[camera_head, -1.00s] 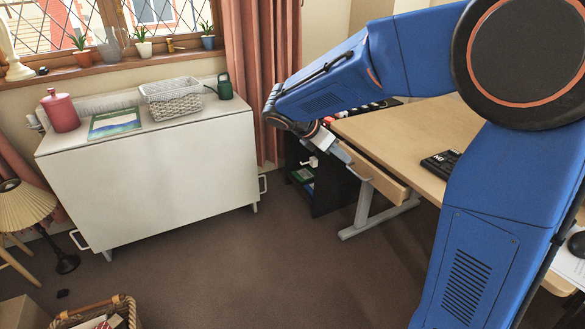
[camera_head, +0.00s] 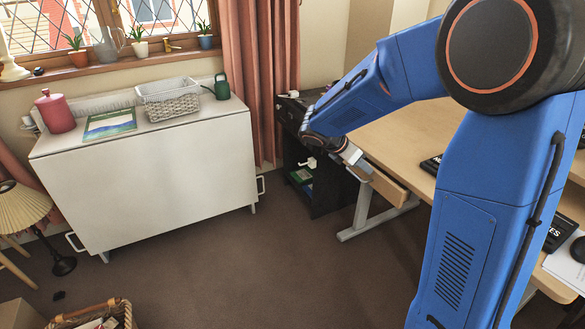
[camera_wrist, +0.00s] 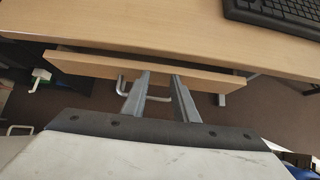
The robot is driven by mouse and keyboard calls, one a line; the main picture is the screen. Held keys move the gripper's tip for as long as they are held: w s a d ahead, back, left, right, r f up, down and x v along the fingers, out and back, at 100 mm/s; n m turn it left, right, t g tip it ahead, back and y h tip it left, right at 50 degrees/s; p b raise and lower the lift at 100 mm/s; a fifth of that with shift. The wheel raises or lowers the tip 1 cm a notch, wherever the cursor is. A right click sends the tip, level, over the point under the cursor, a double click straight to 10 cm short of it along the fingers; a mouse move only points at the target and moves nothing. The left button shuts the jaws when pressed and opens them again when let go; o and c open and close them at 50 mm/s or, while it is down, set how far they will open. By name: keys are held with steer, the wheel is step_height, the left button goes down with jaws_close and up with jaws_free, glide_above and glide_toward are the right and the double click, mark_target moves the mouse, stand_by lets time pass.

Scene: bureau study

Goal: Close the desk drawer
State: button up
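The desk drawer (camera_head: 388,188) shows as a light wood front under the near edge of the desk (camera_head: 395,130). In the wrist view the drawer front (camera_wrist: 150,69) stands slightly out from the desk, with a dark gap behind its top edge. My gripper (camera_head: 359,163) is at the far end of the drawer in the head view. In the wrist view my gripper (camera_wrist: 160,78) has its two fingers apart, with nothing between them. The fingertips overlap the lower edge of the drawer front; I cannot tell whether they touch it.
A black shelf unit (camera_head: 322,185) with a white handle stands beside the desk. A white cabinet (camera_head: 150,185) stands at left, with open carpet (camera_head: 240,260) between. A keyboard (camera_wrist: 275,12) lies on the desk. A wicker basket (camera_head: 95,312) sits at the bottom left.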

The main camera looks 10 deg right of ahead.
steer(key=s+a, duration=0.3)
steer(key=a, duration=0.6)
steer(key=s+a, duration=0.3)
steer(key=a, duration=0.6)
steer(key=v, duration=0.9)
steer(key=shift+a, duration=0.45)
steer(key=w+d+r+m+g+y, duration=0.1)
steer(key=w+d+r+m+y, duration=0.3)
steer(key=d+m, duration=0.6)
steer(key=w+d+r+m+g+y, duration=0.1)
steer(key=w+d+r+m+y, duration=0.3)
steer(key=d+m, duration=0.6)
steer(key=w+d+f+n, duration=0.1)
steer(key=d+f, duration=0.1)
steer(key=f, duration=0.6)
steer(key=w+d+f+h, duration=0.1)
steer(key=d+f, duration=0.1)
steer(key=f, duration=0.6)
steer(key=shift+d+f+n, duration=0.25)
steer(key=shift+d+n, duration=0.1)
steer(key=shift+n, duration=0.05)
steer(key=shift+w, duration=0.15)
jaws_close()
steer(key=shift+h, duration=0.3)
